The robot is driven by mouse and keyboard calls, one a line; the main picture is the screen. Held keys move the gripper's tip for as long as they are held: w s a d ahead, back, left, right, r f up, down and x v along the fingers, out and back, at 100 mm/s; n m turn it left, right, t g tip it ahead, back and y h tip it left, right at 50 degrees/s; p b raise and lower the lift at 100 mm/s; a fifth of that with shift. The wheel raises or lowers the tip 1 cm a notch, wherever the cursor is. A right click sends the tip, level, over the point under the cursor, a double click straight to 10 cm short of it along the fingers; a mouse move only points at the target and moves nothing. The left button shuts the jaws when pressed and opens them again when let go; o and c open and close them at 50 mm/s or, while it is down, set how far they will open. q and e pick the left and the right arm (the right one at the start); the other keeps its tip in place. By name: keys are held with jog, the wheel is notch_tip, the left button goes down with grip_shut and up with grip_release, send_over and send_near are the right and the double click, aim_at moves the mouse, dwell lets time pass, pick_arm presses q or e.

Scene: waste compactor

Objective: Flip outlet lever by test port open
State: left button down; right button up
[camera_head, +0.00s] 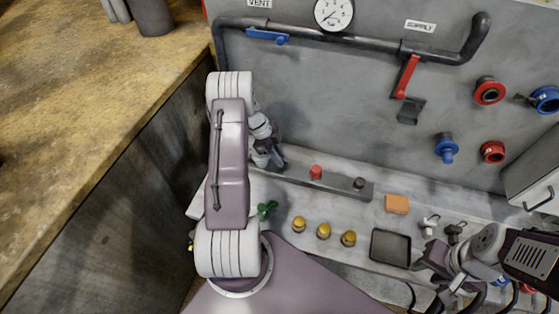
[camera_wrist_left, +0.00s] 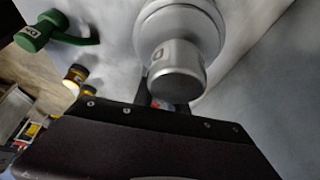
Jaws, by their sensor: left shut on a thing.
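My left gripper (camera_head: 272,158) is at the foot of the grey panel, left of a narrow grey bar. In the left wrist view, its dark body fills the bottom. A grey cylindrical fitting on a round flange (camera_wrist_left: 178,65) hides most of its fingers. A small reddish part (camera_wrist_left: 158,103) shows between the dark fingers, and the gripper is shut on it. I cannot clearly make out the outlet lever or tell which way it points. A green-handled part (camera_wrist_left: 38,32) is at upper left in that view. My right gripper (camera_head: 438,264) is at lower right, its jaws unclear.
The panel carries a gauge (camera_head: 333,13), a blue vent lever (camera_head: 267,36) and a red supply lever (camera_head: 407,76). Several gold knobs (camera_head: 324,231), a dark tray (camera_head: 390,248) and an orange block (camera_head: 397,204) lie on the ledge. A wooden counter (camera_head: 70,110) is at left.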

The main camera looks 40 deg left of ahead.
dwell(0.3)
pick_arm(q)
jog(key=c, duration=1.5)
grip_release()
jog(key=shift+r, duration=0.1)
